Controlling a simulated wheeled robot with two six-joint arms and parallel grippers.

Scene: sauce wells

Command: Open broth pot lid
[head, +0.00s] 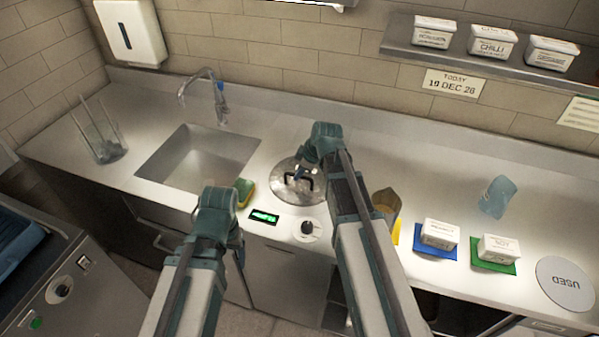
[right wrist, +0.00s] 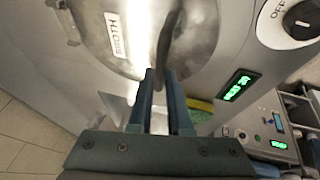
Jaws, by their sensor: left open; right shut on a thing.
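The broth pot lid (head: 284,191) is a round shiny metal disc with a dark handle, at the counter's middle right of the sink. In the right wrist view the lid (right wrist: 90,35) fills the top and bears a BROTH label. My right gripper (head: 308,174) is over the lid. In the right wrist view my right gripper (right wrist: 160,80) is shut on the lid's dark handle (right wrist: 168,45). I cannot tell whether the lid is raised; the pot's inside is not visible. My left gripper (head: 239,252) is open and empty near the counter's front edge.
A knob (head: 307,228) and a green display (head: 264,216) sit in front of the lid. A yellow-green sponge (head: 244,190) lies beside the sink (head: 187,165). White tubs on blue and green mats and a USED disc (head: 566,284) are to the right.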

